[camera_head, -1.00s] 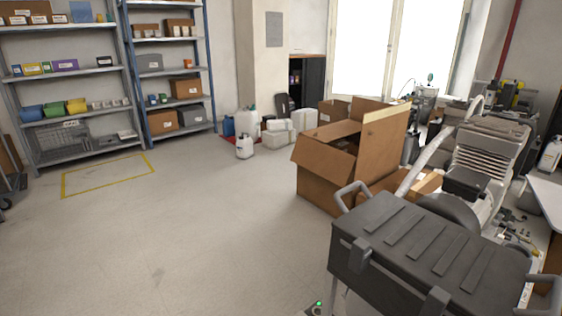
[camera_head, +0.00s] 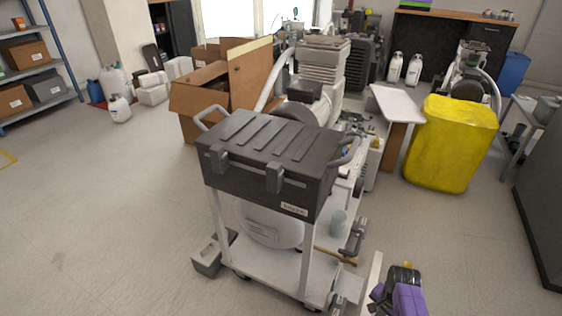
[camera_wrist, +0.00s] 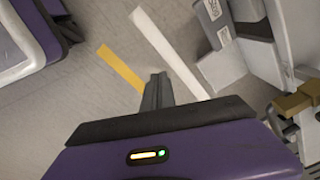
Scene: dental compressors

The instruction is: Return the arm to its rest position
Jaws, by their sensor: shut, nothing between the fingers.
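My gripper (camera_wrist: 157,90) shows in the wrist view with its two dark fingers together and nothing between them. It points down over bare grey floor, beside a yellow strip (camera_wrist: 120,68) and a white strip (camera_wrist: 170,52) on the floor. A purple and dark part of my arm shows at the bottom right of the head view, to the right of the cart.
A white cart (camera_head: 270,268) with a black toolbox (camera_head: 270,150) stands close ahead. Behind are an open cardboard box (camera_head: 200,95) and compressor parts. A yellow container (camera_head: 452,145) and dark cabinet (camera_head: 545,190) stand right. Floor at left is clear.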

